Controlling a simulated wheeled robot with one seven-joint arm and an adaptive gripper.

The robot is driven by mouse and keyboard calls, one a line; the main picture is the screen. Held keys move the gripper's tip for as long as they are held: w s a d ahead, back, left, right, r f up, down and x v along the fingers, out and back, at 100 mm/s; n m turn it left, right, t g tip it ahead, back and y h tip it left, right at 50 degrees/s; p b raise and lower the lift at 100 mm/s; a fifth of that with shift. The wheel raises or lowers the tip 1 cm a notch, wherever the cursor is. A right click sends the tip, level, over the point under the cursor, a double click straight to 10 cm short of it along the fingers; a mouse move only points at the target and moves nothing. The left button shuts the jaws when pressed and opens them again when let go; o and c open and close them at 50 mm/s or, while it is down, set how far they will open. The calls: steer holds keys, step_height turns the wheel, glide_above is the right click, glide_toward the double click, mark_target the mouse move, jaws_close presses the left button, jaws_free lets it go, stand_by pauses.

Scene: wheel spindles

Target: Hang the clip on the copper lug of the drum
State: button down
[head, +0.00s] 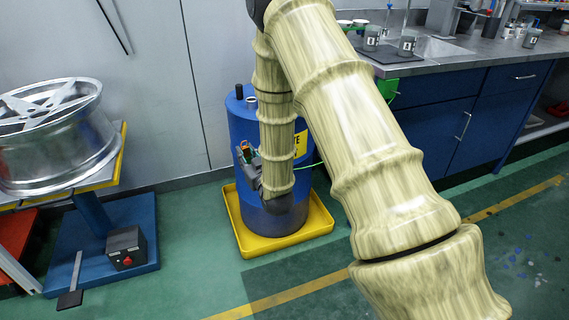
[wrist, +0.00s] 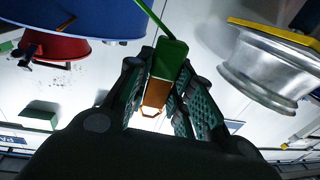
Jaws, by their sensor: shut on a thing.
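My gripper (head: 248,163) is in front of the left side of the blue drum (head: 243,122). In the wrist view its two fingers (wrist: 160,78) are closed on the clip, which has a green body (wrist: 170,60), an orange part and an orange hook end (wrist: 153,108). A green cable runs from the clip. In the head view the orange part of the clip (head: 247,149) shows beside the drum wall; I cannot tell whether it touches. The drum also shows at the top left of the wrist view (wrist: 85,18).
The drum stands in a yellow tray (head: 246,240). A silver wheel (head: 60,150) lies on a stand at the left, with a black box with a red button (head: 125,248) below. A bench with blue cupboards (head: 430,110) stands at the right. Green floor is open in front.

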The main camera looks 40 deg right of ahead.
steer(key=s+d+f+m+h+b, duration=0.2)
steer(key=d+f+b, duration=0.1)
steer(key=d+b, duration=0.9)
steer(key=d+f+x, duration=0.1)
steer(key=x, duration=0.8)
steer(key=shift+w+d+f+g, duration=0.15)
steer(key=shift+d+f+g, duration=0.05)
steer(key=shift+d+g, duration=0.1)
stand_by(0.7)
steer(key=shift+f, duration=0.1)
stand_by(0.5)
steer(key=c, duration=1.2)
jaws_free()
steer(key=shift+o, duration=0.2)
